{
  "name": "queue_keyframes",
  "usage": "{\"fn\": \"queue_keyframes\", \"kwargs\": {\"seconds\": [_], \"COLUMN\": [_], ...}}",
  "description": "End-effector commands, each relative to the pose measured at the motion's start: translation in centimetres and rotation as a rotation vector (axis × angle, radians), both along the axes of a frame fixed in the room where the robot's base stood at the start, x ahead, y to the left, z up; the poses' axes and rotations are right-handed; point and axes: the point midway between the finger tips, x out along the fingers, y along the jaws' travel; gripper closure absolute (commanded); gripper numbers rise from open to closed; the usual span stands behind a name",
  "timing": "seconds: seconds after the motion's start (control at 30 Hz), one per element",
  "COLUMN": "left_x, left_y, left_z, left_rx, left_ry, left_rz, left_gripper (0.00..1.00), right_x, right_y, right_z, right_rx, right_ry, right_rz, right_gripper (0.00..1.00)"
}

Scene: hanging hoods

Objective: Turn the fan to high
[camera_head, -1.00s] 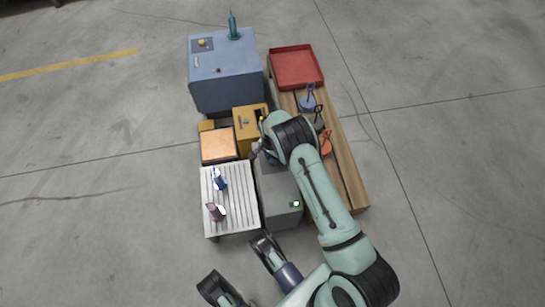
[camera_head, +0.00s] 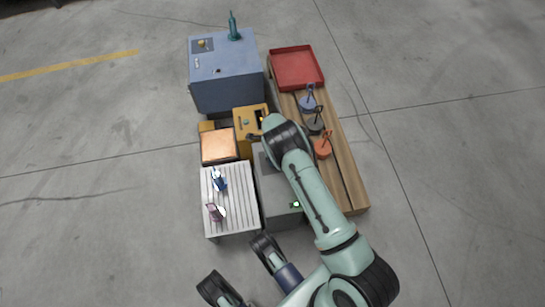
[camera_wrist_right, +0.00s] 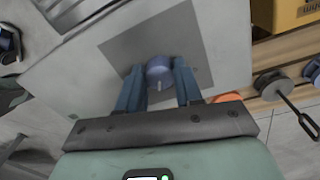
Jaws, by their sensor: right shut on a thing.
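A round blue knob (camera_wrist_right: 158,70) with a short white mark stands on a dark grey square panel (camera_wrist_right: 118,48) of a light grey box (camera_wrist_right: 225,35). My right gripper (camera_wrist_right: 158,80) is shut on the knob, one blue finger on each side. In the head view this grey box (camera_head: 281,212) has a small light near its front right corner. There my right arm covers the knob and the right gripper. Dark jaw-like parts (camera_head: 266,247) show at the bottom left. I cannot clearly make out the left gripper among them.
A slatted white table (camera_head: 229,222) with two small items stands left of the grey box. Behind are a yellow box (camera_head: 245,126), an orange-topped box (camera_head: 218,146) and a blue cabinet (camera_head: 224,78). A wooden bench (camera_head: 349,174) with a red tray (camera_head: 297,68) runs along the right.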

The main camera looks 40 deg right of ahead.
Motion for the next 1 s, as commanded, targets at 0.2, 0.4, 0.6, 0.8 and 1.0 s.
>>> {"fn": "queue_keyframes", "kwargs": {"seconds": [0.2,0.4,0.6,0.8,1.0], "left_x": [0.00,0.00,0.00,0.00,0.00], "left_y": [0.00,0.00,0.00,0.00,0.00], "left_z": [0.00,0.00,0.00,0.00,0.00], "left_rx": [0.000,0.000,0.000,0.000,0.000], "left_ry": [0.000,0.000,0.000,0.000,0.000], "left_rz": [0.000,0.000,0.000,0.000,0.000], "left_gripper": [0.57,0.57,0.57,0.57,0.57], "right_x": [0.02,0.04,0.06,0.07,0.08], "right_y": [0.04,-0.06,-0.10,-0.11,-0.10], "right_z": [0.00,0.02,0.03,0.03,0.03], "right_rx": [0.000,0.001,0.001,0.001,0.001], "right_ry": [0.001,0.000,-0.001,-0.001,-0.001], "right_rz": [-0.201,-0.370,-0.497,-0.577,-0.613], "right_gripper": [0.95,0.95,0.95,0.95,0.95]}}
